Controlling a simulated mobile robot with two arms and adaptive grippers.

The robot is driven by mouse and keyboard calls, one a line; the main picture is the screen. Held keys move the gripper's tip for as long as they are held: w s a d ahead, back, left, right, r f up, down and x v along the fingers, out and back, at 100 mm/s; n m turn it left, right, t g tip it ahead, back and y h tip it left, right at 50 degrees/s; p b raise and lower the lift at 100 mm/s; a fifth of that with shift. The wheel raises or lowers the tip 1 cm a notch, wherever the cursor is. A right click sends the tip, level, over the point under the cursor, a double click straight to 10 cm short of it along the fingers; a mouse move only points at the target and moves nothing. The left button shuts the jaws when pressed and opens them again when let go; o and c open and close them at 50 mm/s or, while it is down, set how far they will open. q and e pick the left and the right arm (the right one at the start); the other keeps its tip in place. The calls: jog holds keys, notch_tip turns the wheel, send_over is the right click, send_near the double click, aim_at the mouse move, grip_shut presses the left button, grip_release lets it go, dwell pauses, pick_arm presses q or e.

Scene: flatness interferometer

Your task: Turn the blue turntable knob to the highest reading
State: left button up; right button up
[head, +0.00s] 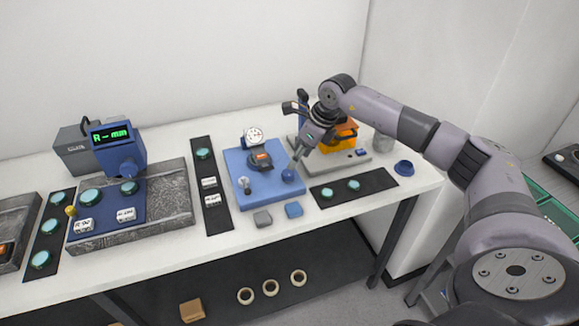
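A round blue knob (289,175) sits at the right edge of a blue base plate (236,160) on the bench. A white round dial gauge (253,135) stands at the back of that plate; its reading is too small to make out. A digital display (110,135) at the left shows green characters that look like "R-- mm". My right gripper (300,153) points down, just above and behind the blue knob and seemingly apart from it. Its fingers are too small to tell whether they are open or shut. My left gripper is not in view.
An orange device on a grey base (349,163) stands behind and beside my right gripper. A grey stone plate (177,190) is at the left.

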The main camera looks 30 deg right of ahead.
aim_at(288, 172)
jog(key=p+x, duration=0.1)
jog(key=x, duration=0.6)
jog(key=shift+w+a+f, duration=0.1)
jog(key=shift+f, duration=0.1)
jog(key=shift+c, duration=0.4)
jog(key=c, duration=1)
